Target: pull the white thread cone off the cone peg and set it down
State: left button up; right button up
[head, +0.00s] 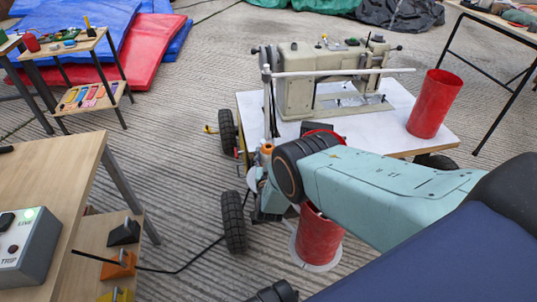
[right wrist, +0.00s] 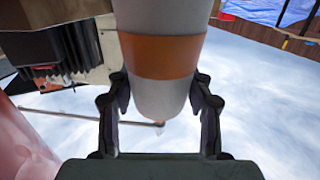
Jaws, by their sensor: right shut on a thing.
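In the right wrist view, the white thread cone (right wrist: 160,100) with a broad orange band fills the space between the fingers of my right gripper (right wrist: 160,88). Both fingers press on its sides, and its narrow end shows between them. My left gripper is not in view.
The white-topped sewing table (head: 405,120) carries a cream sewing machine (head: 300,85) and a red cylinder (head: 435,103). Another red cylinder (head: 319,243) stands below my arm. A wooden table (head: 55,165) with a grey switch box (head: 25,250) is at left.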

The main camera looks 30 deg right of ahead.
jog(key=shift+r+p, duration=0.3)
jog(key=shift+p, duration=0.05)
jog(key=shift+r+p, duration=0.35)
jog(key=shift+r, duration=0.15)
jog(key=shift+r, duration=0.2)
jog(key=shift+r+p, duration=0.35)
jog(key=shift+p, duration=0.1)
jog(key=shift+r+p, duration=2.4)
jog(key=shift+r, duration=0.4)
jog(key=shift+r+p, duration=1.5)
jog(key=shift+r, duration=0.45)
notch_tip(320, 180, up, 9)
jog(key=p, duration=0.9)
jog(key=shift+r, duration=0.15)
jog(key=shift+r+p, duration=0.25)
jog(key=shift+p, duration=0.15)
